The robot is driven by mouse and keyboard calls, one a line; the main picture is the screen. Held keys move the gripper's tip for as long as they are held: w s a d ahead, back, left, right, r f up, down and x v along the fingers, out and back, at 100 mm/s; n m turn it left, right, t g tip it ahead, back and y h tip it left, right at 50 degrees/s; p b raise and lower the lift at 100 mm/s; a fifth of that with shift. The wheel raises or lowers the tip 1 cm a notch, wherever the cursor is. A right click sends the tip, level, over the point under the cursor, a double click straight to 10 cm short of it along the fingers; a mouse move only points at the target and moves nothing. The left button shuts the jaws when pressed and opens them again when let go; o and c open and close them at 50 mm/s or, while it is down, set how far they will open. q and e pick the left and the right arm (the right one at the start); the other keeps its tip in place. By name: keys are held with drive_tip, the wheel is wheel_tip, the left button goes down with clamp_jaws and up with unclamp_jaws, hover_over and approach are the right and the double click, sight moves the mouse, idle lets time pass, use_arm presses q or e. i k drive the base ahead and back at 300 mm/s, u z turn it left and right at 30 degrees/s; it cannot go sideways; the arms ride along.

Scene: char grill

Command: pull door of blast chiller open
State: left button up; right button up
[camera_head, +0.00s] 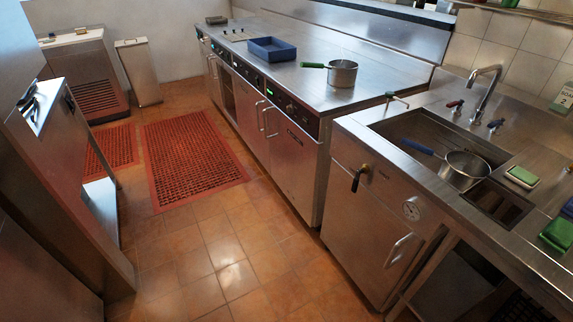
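A row of steel under-counter units stands below the long counter, with dark control panels (290,107) along the top. One has a flat steel door (293,172), which looks shut, with an upright bar handle (268,123) at its left edge. Another bar handle (259,116) is right beside it on the neighbouring door. I cannot read the labels, so I cannot tell which unit is the blast chiller. Neither of my grippers is in view.
A sink cabinet (365,225) with a handle, tap and dial gauge stands at the right front. A steel unit (70,185) stands on the left. Red floor mats (190,160) lie between. The tiled floor in front is clear. A pot (342,74) and blue tray (272,50) sit on the counter.

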sight(296, 156)
drive_tip(key=u, duration=0.45)
drive_tip(key=k, duration=0.6)
drive_tip(key=u, duration=0.8)
drive_tip(key=i, duration=1.55)
drive_tip(key=z, duration=0.75)
drive_tip(key=i, duration=0.95)
drive_tip(key=z, duration=1.4)
drive_tip(key=i, duration=0.5)
drive_tip(key=z, duration=0.5)
